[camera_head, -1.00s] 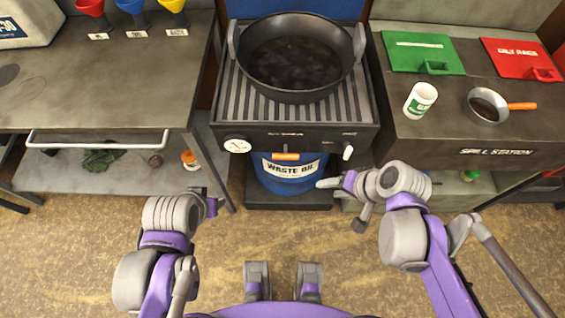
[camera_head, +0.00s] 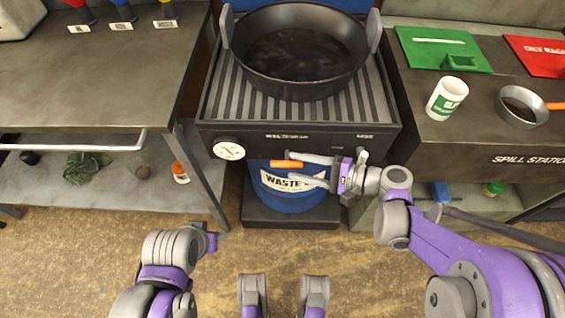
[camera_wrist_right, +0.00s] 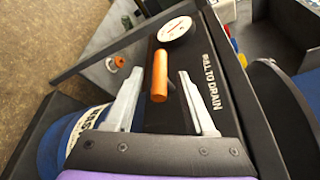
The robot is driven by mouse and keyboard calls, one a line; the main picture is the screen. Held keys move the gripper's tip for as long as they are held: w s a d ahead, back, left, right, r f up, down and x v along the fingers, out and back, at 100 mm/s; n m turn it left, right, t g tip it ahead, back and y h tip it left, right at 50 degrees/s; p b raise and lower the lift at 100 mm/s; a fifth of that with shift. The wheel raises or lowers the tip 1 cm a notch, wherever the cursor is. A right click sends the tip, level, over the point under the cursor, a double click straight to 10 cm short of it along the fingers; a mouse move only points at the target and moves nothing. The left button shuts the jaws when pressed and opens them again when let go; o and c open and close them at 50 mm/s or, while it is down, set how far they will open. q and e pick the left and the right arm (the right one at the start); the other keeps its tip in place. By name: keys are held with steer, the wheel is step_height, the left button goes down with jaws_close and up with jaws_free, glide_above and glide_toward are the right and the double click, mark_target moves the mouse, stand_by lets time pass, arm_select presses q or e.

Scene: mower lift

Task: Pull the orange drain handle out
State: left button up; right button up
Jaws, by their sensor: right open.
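The orange drain handle (camera_head: 286,163) sticks out from the front of the black drain station, above the blue waste oil drum (camera_head: 287,199). In the right wrist view the handle (camera_wrist_right: 160,75) is a short orange bar beside the words "PULL TO DRAIN". My right gripper (camera_head: 309,169) is open, its two pale fingers pointing left at the handle. In the right wrist view the fingers (camera_wrist_right: 156,93) lie on either side of the handle's near end, with gaps on both sides; contact does not show. My left gripper (camera_head: 213,240) hangs low over the floor, its fingers too unclear to read.
A large black pan (camera_head: 303,50) of dark oil sits on the ribbed station top. A round gauge (camera_head: 229,150) is left of the handle. A workbench (camera_head: 95,100) stands left; the spill station (camera_head: 440,145) stands right. The floor in front is open.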

mark_target(292, 166)
steer(key=x, duration=0.4)
steer(key=shift+w+a+f, duration=0.15)
steer(key=shift+a, duration=0.2)
jaws_close()
stand_by(1.2)
